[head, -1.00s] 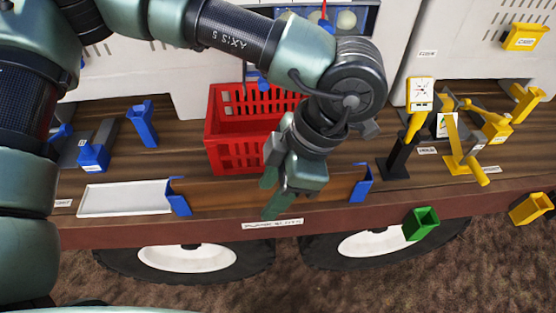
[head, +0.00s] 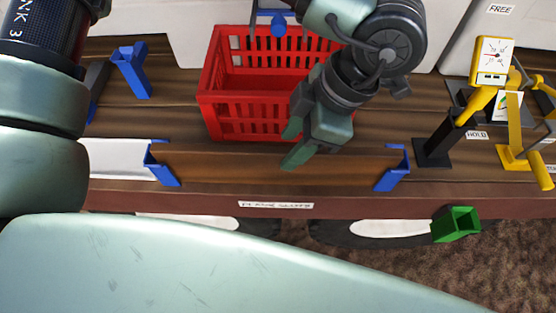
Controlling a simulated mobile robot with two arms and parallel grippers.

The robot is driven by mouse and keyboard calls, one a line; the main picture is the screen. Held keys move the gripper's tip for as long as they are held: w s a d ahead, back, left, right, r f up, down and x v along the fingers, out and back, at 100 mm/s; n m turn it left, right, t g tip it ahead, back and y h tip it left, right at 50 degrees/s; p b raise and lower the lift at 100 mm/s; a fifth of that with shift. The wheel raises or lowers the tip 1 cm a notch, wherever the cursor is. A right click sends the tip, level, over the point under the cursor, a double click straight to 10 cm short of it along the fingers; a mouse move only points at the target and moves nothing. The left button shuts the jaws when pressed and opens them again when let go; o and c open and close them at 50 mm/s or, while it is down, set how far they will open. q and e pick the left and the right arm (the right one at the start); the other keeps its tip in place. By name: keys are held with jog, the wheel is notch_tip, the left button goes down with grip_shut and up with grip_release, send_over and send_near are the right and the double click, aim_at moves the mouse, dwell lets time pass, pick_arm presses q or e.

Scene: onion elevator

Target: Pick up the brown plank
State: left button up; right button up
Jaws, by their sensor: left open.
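The brown plank (head: 225,168) lies lengthwise along the front of the wooden deck, between two blue brackets (head: 164,166) (head: 392,170). Its brown is close to that of the deck, so its edges are hard to make out. My left gripper (head: 291,149) is open and empty, pointing down at the middle of the plank. One finger shows in front of the plank's upper edge and the other toward the back. I cannot tell whether they touch it. My right gripper is not in view.
A red basket (head: 235,128) stands just behind the plank. A white board (head: 115,158) lies left of it. A black stand (head: 436,147) with a yellow gauge (head: 490,62) is at the right. A green block-like holder (head: 456,224) shows below the deck's front edge.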

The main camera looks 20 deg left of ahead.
aim_at(270, 160)
pick_arm(q)
jog(key=p+x, duration=0.1)
jog(key=x, duration=0.1)
jog(key=a+p+x, duration=0.1)
jog(key=x, duration=0.1)
jog(key=p+x, duration=0.1)
jog(key=x, duration=0.1)
jog(key=shift+s+a+r+p, duration=0.1)
jog(key=shift+s+a+p, duration=0.05)
jog(key=shift+a+p, duration=0.15)
jog(key=shift+f, duration=0.45)
grip_shut()
jog(key=shift+r, duration=0.1)
dwell(0.6)
